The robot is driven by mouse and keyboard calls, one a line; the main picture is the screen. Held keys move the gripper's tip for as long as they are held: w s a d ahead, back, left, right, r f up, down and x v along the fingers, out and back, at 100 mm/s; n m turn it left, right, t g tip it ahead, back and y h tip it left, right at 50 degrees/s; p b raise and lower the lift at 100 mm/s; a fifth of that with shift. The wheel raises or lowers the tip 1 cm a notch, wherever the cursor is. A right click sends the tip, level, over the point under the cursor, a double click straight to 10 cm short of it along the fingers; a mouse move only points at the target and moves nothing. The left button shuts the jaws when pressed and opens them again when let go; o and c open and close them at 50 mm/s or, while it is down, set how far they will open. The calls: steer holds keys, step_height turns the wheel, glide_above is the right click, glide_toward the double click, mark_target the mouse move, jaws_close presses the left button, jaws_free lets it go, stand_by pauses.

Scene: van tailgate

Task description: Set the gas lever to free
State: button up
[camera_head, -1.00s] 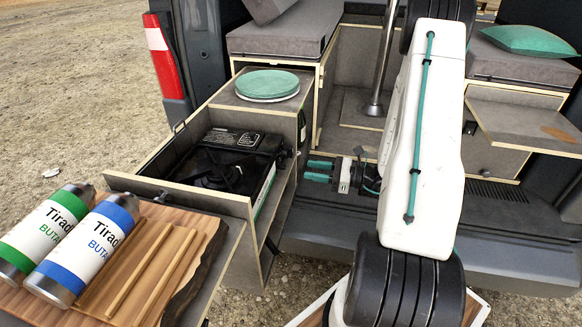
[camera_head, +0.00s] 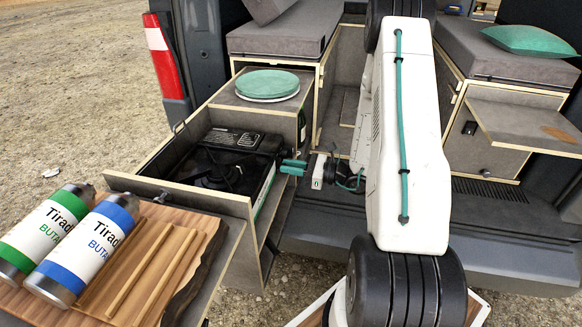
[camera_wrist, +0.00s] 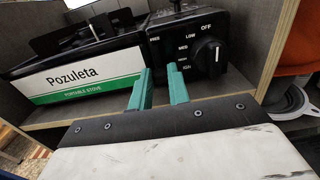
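The black portable stove (camera_head: 228,165) sits in the pulled-out drawer. In the wrist view its white and green front label (camera_wrist: 85,75) faces me, with a black control panel (camera_wrist: 190,30) on the right. That panel has a round knob (camera_wrist: 208,52) and lettering; a partly readable word, apparently FREE, is at its left edge. My gripper (camera_wrist: 158,76) has its two teal fingers apart, in front of the panel's left part. I cannot make out the gas lever; the fingers cover part of that area. In the head view my gripper (camera_head: 292,167) is at the drawer's right side.
The drawer's front wall (camera_head: 190,190) and a wooden compartment edge (camera_wrist: 255,95) border the stove. A teal round lid (camera_head: 268,83) lies behind the stove.

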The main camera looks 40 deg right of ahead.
jaws_close()
steer(key=shift+r, duration=1.65)
steer(key=o, duration=0.7)
jaws_free()
glide_toward(277, 156)
steer(key=shift+v, duration=1.1)
